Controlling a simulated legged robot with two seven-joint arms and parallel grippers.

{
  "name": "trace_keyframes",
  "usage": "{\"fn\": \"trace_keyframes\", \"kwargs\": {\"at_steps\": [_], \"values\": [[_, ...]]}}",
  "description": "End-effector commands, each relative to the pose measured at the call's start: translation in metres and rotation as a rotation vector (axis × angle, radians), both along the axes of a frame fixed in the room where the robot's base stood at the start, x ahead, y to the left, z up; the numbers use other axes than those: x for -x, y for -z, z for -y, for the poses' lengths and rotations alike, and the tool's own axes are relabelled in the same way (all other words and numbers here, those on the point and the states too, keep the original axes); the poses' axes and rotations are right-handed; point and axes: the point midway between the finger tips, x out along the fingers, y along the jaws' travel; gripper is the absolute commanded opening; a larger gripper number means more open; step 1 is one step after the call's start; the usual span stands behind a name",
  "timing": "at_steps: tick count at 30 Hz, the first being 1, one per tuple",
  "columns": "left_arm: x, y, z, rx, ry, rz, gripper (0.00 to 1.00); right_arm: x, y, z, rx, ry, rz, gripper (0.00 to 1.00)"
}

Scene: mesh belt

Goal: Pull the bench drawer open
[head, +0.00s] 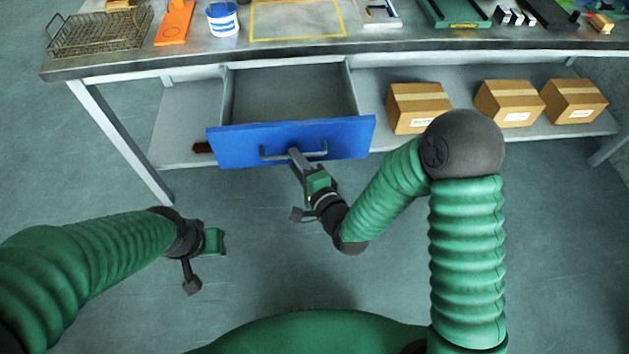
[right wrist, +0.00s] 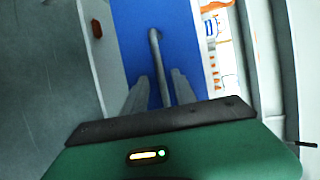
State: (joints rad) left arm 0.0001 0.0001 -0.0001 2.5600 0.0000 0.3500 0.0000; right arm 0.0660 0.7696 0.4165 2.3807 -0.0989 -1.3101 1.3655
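The bench drawer (head: 233,146) has a blue front and stands well out from the bench, so its empty grey inside shows. Its grey bar handle (head: 318,153) runs across the front. My right gripper (head: 296,154) is at the handle's middle. In the right wrist view the handle (right wrist: 155,55) passes between my right gripper's two fingers (right wrist: 160,82), with a narrow gap seen beside it, so the fingers look open around it. My left gripper (head: 207,268) is away from the drawer, low at the left above the floor; its fingers do not show clearly.
On the bench top (head: 330,48) are a wire basket (head: 100,33), an orange piece (head: 175,22), a white and blue tub (head: 222,19) and a green tray (head: 455,12). Cardboard boxes (head: 418,106) stand on the shelf right of the drawer. The floor in front is clear.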

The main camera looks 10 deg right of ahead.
Motion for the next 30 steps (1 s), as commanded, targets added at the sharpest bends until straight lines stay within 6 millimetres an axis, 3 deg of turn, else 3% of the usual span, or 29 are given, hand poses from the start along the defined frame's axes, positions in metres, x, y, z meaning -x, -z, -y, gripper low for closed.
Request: {"fn": "trace_keyframes", "kwargs": {"at_steps": [5,6,9,14,18,24,30], "values": [[0.000,-0.007,0.000,0.000,0.000,0.000,0.36,0.048,-0.011,0.021,0.001,0.001,-0.004,0.32],[0.000,-0.026,0.000,0.000,0.000,-0.001,0.36,0.052,-0.020,0.023,-0.001,0.001,-0.008,0.32],[0.000,-0.055,0.000,0.000,0.000,0.001,0.36,0.058,-0.024,0.026,-0.001,0.001,-0.009,0.32],[0.000,-0.093,0.000,0.000,0.000,0.001,0.36,0.076,-0.027,0.033,0.000,0.002,-0.010,0.32],[0.000,-0.117,0.000,0.000,0.000,0.000,0.36,0.105,-0.029,0.045,-0.001,0.003,-0.010,0.32],[0.000,-0.130,0.000,0.000,0.000,0.000,0.36,0.121,-0.027,0.053,0.000,0.002,-0.004,0.32],[0.000,-0.128,0.000,0.000,0.000,0.000,0.36,0.123,-0.025,0.054,0.001,0.003,0.000,0.32]]}}
